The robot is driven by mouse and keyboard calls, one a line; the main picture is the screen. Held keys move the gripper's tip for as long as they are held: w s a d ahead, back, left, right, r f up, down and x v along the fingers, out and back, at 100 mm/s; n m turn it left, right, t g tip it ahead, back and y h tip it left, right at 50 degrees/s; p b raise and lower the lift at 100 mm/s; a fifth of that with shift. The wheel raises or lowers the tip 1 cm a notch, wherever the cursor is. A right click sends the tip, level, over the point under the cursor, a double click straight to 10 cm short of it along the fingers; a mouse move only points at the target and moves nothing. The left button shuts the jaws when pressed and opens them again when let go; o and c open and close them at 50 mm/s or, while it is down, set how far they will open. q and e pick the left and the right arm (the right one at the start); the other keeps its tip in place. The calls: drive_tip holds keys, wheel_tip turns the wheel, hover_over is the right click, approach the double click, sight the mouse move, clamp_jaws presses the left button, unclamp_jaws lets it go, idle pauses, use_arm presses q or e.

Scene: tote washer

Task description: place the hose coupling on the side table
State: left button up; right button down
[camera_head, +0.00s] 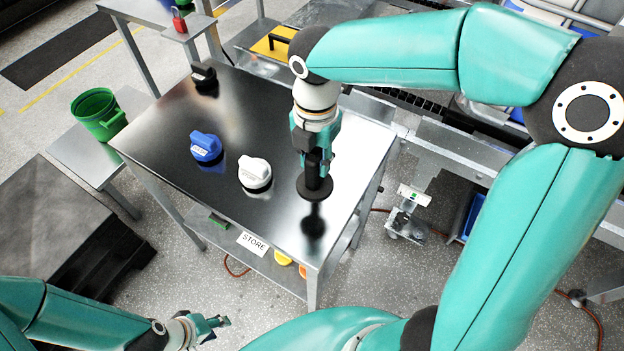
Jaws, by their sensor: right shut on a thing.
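My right gripper (314,158) points down over the right part of the metal table (165,145). It is shut on a black piece with a round flat flange (314,187), which looks like the hose coupling. The piece is upright, and its dark reflection shows in the shiny top below it. It seems a little above the surface, though contact is hard to judge. My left gripper (216,326) is low at the bottom of the picture, away from the table, and looks empty. Its finger opening is too small to judge.
On the metal table stand a white knobbed piece (254,172), a blue one (206,147) and a black one (204,76). A green bucket (97,112) stands on a low bench (82,155) at left. The table's middle back is clear.

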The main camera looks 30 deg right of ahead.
sight(317, 184)
drive_tip(key=f, duration=0.7)
drive_tip(key=shift+s+f, duration=0.25)
drive_tip(key=shift+f, duration=0.1)
drive_tip(key=c, duration=0.9)
unclamp_jaws()
wheel_tip(317, 184, up, 12)
drive_tip(key=shift+r, duration=0.1)
